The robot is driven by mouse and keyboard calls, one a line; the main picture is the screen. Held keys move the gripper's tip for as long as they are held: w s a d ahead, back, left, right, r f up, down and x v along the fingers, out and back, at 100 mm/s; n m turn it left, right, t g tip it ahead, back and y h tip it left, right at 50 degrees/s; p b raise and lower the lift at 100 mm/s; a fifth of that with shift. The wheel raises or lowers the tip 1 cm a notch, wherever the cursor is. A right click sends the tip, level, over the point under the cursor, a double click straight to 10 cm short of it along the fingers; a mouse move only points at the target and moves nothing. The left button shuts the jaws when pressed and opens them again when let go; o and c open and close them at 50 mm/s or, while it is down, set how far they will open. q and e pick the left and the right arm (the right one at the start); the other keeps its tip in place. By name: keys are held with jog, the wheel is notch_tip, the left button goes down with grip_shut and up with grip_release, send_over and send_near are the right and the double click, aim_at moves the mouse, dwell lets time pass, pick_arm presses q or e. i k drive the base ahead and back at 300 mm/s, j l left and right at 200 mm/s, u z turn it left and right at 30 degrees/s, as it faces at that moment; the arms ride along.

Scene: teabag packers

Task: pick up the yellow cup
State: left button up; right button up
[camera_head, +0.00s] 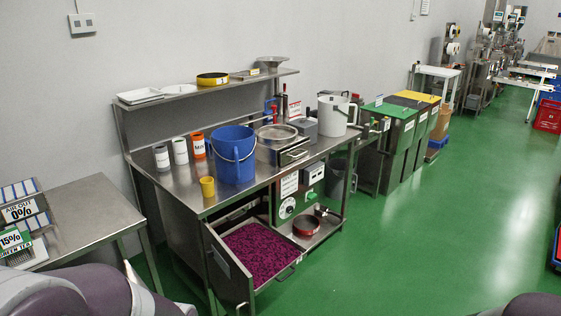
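The yellow cup (207,187) stands upright on the steel workbench (182,198), close to its front edge and just left of a blue bucket. It is small and nothing is touching it that I can see. My grippers are not in view. Only rounded purple and grey parts of my own body show at the bottom left and bottom right corners, well short of the cup.
The blue bucket (233,155) is right of the cup. Several canisters, one orange-red (198,146), stand behind it. Below, an open drawer (256,247) of purple-red material juts out from the bench. A lower steel table (95,215) is at left. Green floor (410,240) is clear at right.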

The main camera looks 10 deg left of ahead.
aim_at(208, 187)
jog(key=i+l+z, duration=0.15)
jog(key=i+z, duration=0.2)
jog(key=i, duration=0.35)
jog(key=i+z, duration=0.35)
jog(key=i, duration=0.35)
jog(key=i+j+u, duration=0.15)
jog(key=i+u, duration=0.8)
jog(key=i+l+u, duration=0.15)
jog(key=i+u, duration=0.9)
jog(key=k+j, duration=0.05)
